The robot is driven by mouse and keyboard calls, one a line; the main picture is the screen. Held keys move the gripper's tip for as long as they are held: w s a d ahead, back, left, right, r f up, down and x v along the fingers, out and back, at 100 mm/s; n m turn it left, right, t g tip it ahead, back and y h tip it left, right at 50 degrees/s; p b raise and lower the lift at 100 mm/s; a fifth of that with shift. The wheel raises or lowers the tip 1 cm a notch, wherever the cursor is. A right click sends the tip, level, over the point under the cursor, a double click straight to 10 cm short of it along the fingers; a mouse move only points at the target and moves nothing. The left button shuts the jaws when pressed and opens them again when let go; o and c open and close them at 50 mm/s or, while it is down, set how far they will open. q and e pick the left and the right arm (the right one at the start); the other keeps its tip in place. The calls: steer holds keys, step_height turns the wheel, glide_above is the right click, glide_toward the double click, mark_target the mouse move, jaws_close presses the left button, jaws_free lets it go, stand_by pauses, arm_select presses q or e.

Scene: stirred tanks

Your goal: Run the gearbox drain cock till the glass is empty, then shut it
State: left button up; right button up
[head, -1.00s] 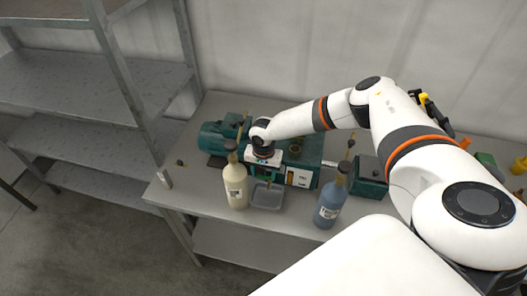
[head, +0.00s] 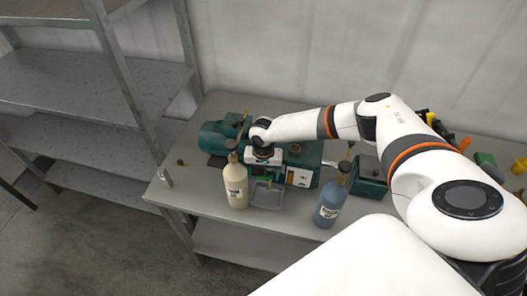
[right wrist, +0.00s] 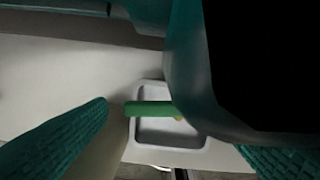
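The teal gearbox (head: 304,160) stands on the bench, with a motor (head: 217,138) to its left. Its front carries a white panel with a narrow amber-dark strip (head: 290,177), apparently the glass; its level is too small to read. A green cock lever (right wrist: 150,109) shows in the right wrist view, lying crosswise above a grey drip tray (right wrist: 200,142). The tray (head: 267,196) sits in front of the gearbox. My right gripper (right wrist: 172,128) reaches down at the gearbox front, its teal fingers wide apart on either side of the lever, with no visible grip. My left gripper is out of view.
A cream bottle (head: 236,187) stands left of the tray and a blue bottle (head: 329,206) right of it, both near the bench's front edge. A green box (head: 371,178) stands further right. Metal shelving (head: 80,100) is at the left.

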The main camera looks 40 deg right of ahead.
mark_target(264, 177)
step_height(264, 177, up, 12)
steer(key=b, duration=0.3)
steer(key=shift+b, duration=0.3)
steer(key=shift+c, duration=0.5)
